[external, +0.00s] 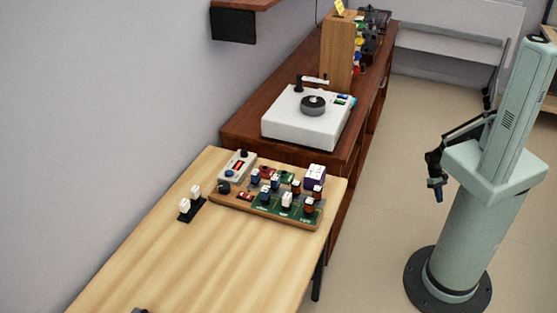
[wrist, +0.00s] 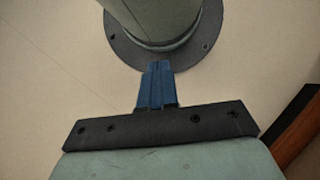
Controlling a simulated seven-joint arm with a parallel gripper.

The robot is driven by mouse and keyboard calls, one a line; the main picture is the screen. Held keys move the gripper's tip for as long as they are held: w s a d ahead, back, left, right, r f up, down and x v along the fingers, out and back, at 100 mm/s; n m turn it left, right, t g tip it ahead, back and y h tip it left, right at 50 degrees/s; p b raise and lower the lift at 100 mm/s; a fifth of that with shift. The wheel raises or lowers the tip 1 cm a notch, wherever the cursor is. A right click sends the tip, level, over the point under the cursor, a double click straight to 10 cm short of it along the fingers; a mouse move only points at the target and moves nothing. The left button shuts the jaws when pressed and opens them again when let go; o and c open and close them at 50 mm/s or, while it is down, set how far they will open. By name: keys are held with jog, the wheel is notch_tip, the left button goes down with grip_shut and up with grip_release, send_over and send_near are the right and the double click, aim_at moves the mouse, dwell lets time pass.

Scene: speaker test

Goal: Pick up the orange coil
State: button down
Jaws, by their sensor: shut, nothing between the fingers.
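A wooden board (external: 228,203) carrying electronic parts lies on the light wood table. Several small orange-brown coil-like parts stand on its right side, one at the front right (external: 309,208) and one at the right edge (external: 317,192). I cannot tell which of them is the orange coil. My gripper (external: 436,195) hangs at the right above the floor, well away from the table. Its blue fingers (wrist: 158,68) are shut and empty in the wrist view, pointing toward my own base. No coil shows in the wrist view.
The light table (external: 190,255) has free room in front of the board. A black stand with white knobs (external: 185,209) is left of it. Behind is a dark red cabinet (external: 240,125) bearing a white turntable (external: 285,122) and a tall wooden speaker (external: 337,55). Open floor separates my arm from the furniture.

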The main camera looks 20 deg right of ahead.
jog(key=c, duration=0.6)
grip_release()
jog(key=shift+c, duration=0.2)
jog(key=shift+w, duration=0.1)
